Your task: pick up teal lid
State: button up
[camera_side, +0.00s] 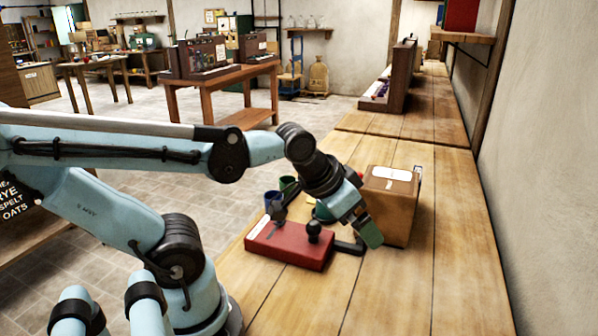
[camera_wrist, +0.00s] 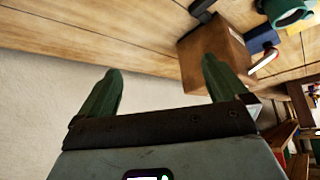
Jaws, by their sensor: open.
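A teal, rounded thing (camera_side: 322,212) shows partly behind my gripper in the side view, and I take it to be the teal lid, though most of it is hidden. In the wrist view a teal-green rounded thing (camera_wrist: 287,10) is cut off at the top right corner; I cannot tell whether it is the same one. My gripper (camera_side: 368,232) hangs over the bench, between the red box and the cardboard box. In the wrist view my gripper (camera_wrist: 162,68) has its green fingers spread wide, with nothing between them.
A red box with a black knob (camera_side: 288,246) lies left of my gripper. A cardboard box (camera_side: 388,208) stands close on its right and also shows in the wrist view (camera_wrist: 210,48). Blue (camera_side: 272,198) and green (camera_side: 288,184) cups stand behind. The bench front (camera_side: 400,300) is clear.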

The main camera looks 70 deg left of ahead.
jog(key=shift+s+d+f, duration=0.25)
jog(key=shift+d+f, duration=0.05)
jog(key=shift+f, duration=0.05)
jog(key=c, duration=0.4)
jog(key=w+a+r+g, duration=0.15)
jog(key=w+a, duration=0.25)
jog(key=a, duration=0.4)
jog(key=w+a+r+g, duration=0.1)
jog(key=w+a+r, duration=0.1)
jog(key=w+a, duration=0.35)
jog(key=s+a+f+g, duration=0.1)
jog(key=a+f, duration=0.2)
jog(key=a, duration=0.7)
jog(key=s+a+f, duration=0.1)
jog(key=a+f, duration=0.1)
jog(key=a, duration=0.8)
jog(key=x, duration=0.6)
jog(key=shift+w+d+f, duration=0.3)
jog(key=shift+s+x, duration=0.15)
jog(key=shift+x, duration=1.15)
jog(key=shift+s+x, duration=0.15)
jog(key=shift+x, duration=1.15)
